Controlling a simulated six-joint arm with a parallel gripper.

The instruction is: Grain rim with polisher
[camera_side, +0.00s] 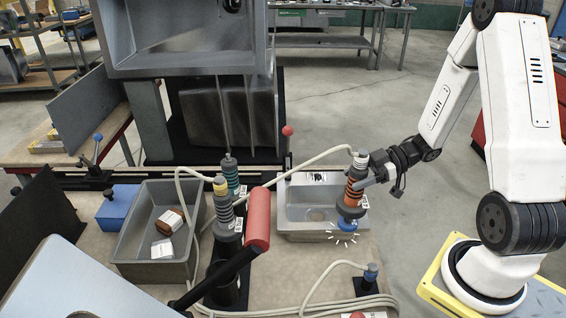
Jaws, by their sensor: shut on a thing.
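The polisher (353,190), an upright tool with an orange and grey ribbed body, is held by my gripper (362,176), which is shut on its side. Its blue lower pad (347,223) is at the right part of the near rim of the small sink (303,225). White marks show around the pad. The pad looks in contact with the rim, but exact contact is hard to tell. The rim behind the tool is partly hidden.
Two similar tools, one yellow-topped (223,210) and one teal (230,175), stand left of the sink. A grey bin (125,250) holds small blocks. A red-ended lever (258,220) rises in front. Hoses (320,285) run over the bench. A large sink (180,40) stands behind.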

